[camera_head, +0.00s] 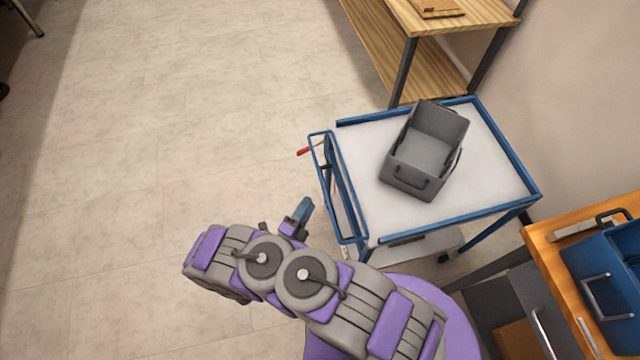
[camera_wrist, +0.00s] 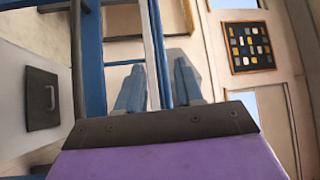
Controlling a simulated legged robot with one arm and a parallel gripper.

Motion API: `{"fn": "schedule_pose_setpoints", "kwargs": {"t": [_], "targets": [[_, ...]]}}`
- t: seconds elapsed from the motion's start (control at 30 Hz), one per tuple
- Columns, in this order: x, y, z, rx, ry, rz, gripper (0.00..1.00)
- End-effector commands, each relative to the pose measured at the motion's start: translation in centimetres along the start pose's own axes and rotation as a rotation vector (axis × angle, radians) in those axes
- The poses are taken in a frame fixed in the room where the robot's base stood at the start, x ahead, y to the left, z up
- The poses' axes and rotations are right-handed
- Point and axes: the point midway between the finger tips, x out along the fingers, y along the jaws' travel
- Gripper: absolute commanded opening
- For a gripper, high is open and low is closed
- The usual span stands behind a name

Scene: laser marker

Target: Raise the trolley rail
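The trolley (camera_head: 480,190) has a blue frame and a pale top. Its rail (camera_head: 345,195), a blue barred frame, stands along the trolley's left end, with a red part (camera_head: 304,152) at its far corner. My gripper (camera_head: 304,210) is low, just left of the rail. In the wrist view my gripper (camera_wrist: 158,85) is open, its two blue fingers apart. A blue bar (camera_wrist: 158,40) and a pale bar line up with the gap. I cannot tell whether they lie between the fingers or beyond them, nor whether anything touches.
A grey bin (camera_head: 425,150) sits on the trolley top. A wooden shelf unit (camera_head: 440,50) stands behind the trolley. A wooden bench (camera_head: 555,240) with a blue toolbox (camera_head: 605,270) is at the lower right. The floor (camera_head: 180,130) to the left is clear.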

Motion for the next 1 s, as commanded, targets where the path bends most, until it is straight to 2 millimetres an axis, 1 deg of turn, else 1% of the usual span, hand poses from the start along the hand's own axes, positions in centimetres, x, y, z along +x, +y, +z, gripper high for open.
{"fn": "schedule_pose_setpoints", "kwargs": {"t": [0.03,0.2,0.3,0.5,0.7,0.93,1.0], "targets": [[1.1,0.2,-0.2,-0.002,0.005,0.001,0.36],[4.3,0.1,0.1,0.0,0.006,-0.001,0.36],[6.0,0.0,0.3,-0.001,0.005,-0.004,0.36],[8.3,0.0,0.3,-0.004,0.003,-0.005,0.36],[9.3,0.0,0.1,-0.002,-0.001,-0.002,0.36],[9.3,-0.1,0.2,-0.002,-0.001,-0.002,0.36],[9.3,-0.1,0.2,-0.002,-0.001,-0.003,0.3]]}}
